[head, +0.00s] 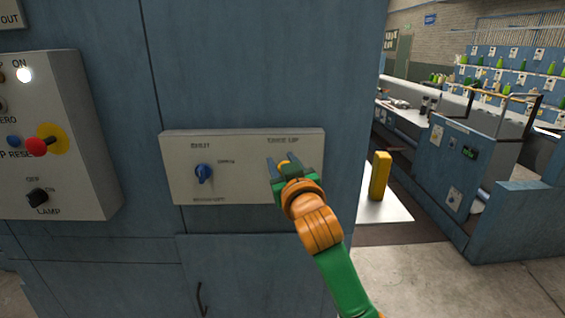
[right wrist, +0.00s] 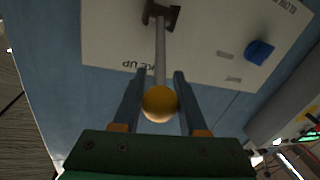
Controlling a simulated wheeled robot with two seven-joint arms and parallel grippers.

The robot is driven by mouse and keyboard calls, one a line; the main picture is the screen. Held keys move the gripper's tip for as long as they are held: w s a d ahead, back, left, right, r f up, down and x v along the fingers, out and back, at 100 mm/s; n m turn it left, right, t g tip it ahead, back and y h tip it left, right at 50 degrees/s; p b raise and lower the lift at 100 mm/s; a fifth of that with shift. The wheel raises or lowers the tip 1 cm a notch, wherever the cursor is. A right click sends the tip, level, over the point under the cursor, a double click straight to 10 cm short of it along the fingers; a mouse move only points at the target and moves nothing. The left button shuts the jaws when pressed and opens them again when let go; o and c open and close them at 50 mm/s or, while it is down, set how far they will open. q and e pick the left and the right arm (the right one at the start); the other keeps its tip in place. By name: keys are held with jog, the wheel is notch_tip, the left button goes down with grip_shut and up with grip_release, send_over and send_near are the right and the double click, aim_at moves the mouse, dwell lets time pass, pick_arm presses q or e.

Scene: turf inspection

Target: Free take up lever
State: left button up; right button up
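The take up lever is a grey rod (right wrist: 160,55) with a yellow ball knob (right wrist: 159,104), mounted on the pale panel (head: 235,135) below the TAKE UP lettering. My right gripper (head: 276,163) is in front of the panel's right part. In the right wrist view my right gripper (right wrist: 160,92) is open, with one finger on each side of the lever and small gaps beside the knob. My left gripper is out of view.
A blue rotary knob (head: 203,173) is on the same panel to the left. Farther left, a control box (head: 75,100) carries a red knob (head: 36,147) and a lamp switch (head: 37,197). A yellow post (head: 380,176) stands right of the cabinet. A cabinet door handle (head: 201,298) is below.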

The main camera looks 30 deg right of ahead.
grip_shut()
jog(key=shift+f, duration=0.15)
dwell(0.9)
notch_tip(320, 180, down, 10)
jog(key=s+a+n+t+b, duration=0.1)
jog(key=n+t+b, duration=0.2)
jog(key=t+b, duration=0.6)
jog(key=shift+s+h+b, duration=0.3)
jog(key=shift+h+b, duration=0.1)
jog(key=shift+b, duration=8.5)
jog(key=shift+f, duration=0.15)
